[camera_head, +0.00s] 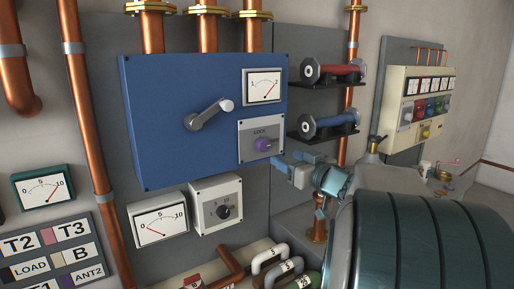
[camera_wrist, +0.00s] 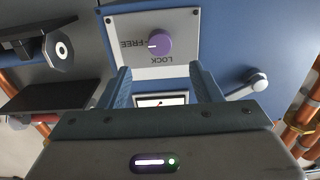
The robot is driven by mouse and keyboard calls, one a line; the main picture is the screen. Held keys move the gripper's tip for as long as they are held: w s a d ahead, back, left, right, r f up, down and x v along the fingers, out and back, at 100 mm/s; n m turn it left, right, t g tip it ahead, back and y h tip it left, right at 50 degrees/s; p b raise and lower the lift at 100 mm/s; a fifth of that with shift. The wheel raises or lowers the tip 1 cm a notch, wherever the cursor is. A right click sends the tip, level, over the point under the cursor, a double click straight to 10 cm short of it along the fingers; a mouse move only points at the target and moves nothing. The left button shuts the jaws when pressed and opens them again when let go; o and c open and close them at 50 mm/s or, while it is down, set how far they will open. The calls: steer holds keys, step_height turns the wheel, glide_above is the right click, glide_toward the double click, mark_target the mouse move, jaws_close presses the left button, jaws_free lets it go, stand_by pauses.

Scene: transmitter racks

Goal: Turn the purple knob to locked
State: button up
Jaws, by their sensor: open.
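The purple knob (camera_head: 264,144) sits on a light grey plate (camera_head: 247,149) at the lower right of the blue cabinet (camera_head: 160,120). In the wrist view the picture is upside down; the knob (camera_wrist: 161,43) shows its white mark pointing left at FREE, with LOCK printed on the plate (camera_wrist: 182,67) below the knob. My gripper (camera_head: 277,163) is right of and a little below the knob in the head view. In the wrist view my gripper (camera_wrist: 160,73) is open and empty, its two fingertips apart from the knob, which shows beyond the gap between them.
A crank handle (camera_head: 210,114) and a dial gauge (camera_head: 264,86) are on the cabinet. Black shelves with a red cylinder (camera_head: 335,72) and a blue cylinder (camera_head: 330,125) stand out on the right. A knob box (camera_head: 217,203) and another gauge (camera_head: 159,220) are below.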

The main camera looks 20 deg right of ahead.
mark_target(265, 147)
steer(key=p+x, duration=0.1)
steer(key=x, duration=0.9)
steer(key=c, duration=1)
